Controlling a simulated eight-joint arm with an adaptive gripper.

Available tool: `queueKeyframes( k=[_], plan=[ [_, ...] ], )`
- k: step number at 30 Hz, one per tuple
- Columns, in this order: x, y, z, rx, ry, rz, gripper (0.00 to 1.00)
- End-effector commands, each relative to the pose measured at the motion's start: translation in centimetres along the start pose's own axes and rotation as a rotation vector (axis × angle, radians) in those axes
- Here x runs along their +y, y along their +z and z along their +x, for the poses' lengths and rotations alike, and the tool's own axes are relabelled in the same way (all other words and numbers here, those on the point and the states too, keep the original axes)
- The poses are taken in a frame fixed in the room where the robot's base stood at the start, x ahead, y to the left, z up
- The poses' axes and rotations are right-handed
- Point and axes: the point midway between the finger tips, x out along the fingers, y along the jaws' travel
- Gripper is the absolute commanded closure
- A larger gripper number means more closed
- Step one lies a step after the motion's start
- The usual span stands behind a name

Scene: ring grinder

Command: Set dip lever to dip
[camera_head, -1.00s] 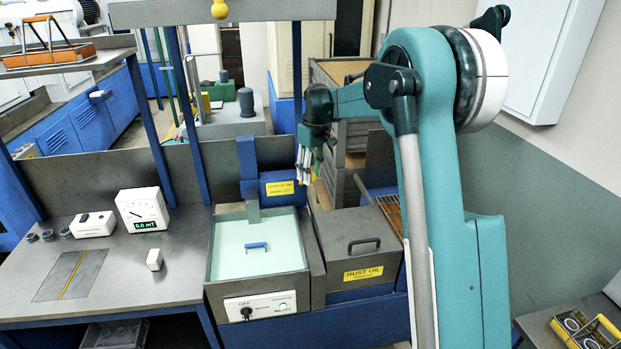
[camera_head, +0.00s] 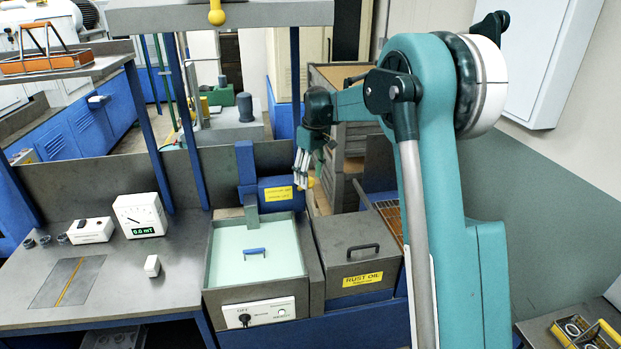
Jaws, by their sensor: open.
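My gripper (camera_head: 302,172) is open, with its pale fingers pointing down at the right end of a blue cylindrical housing (camera_head: 274,203) that has a yellow label. A small yellow knob (camera_head: 310,183) shows right beside the fingertips; it looks like the end of the dip lever. The lever's shaft is mostly hidden by the gripper and the housing, and I cannot tell whether the fingers touch the knob. Below the housing is a tank of pale green liquid (camera_head: 233,250) with a blue handle (camera_head: 254,252) in it. A black knob (camera_head: 244,319) is on the tank's front panel.
A lidded rust oil box (camera_head: 345,250) stands right of the tank.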

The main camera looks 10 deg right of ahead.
Motion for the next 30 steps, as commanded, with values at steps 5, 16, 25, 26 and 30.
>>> queueKeyframes(
  k=[5,16,25,26,30],
  plan=[
    [0.0,0.0,-1.8,0.000,0.000,0.000,0.49],
    [0.2,0.0,-7.6,0.000,0.001,0.002,0.49],
    [0.3,0.1,-10.8,0.000,0.002,0.002,0.49],
    [0.3,0.1,-10.9,0.000,0.002,0.002,0.49],
    [0.3,0.1,-11.3,0.000,0.002,0.002,0.49]
  ],
)
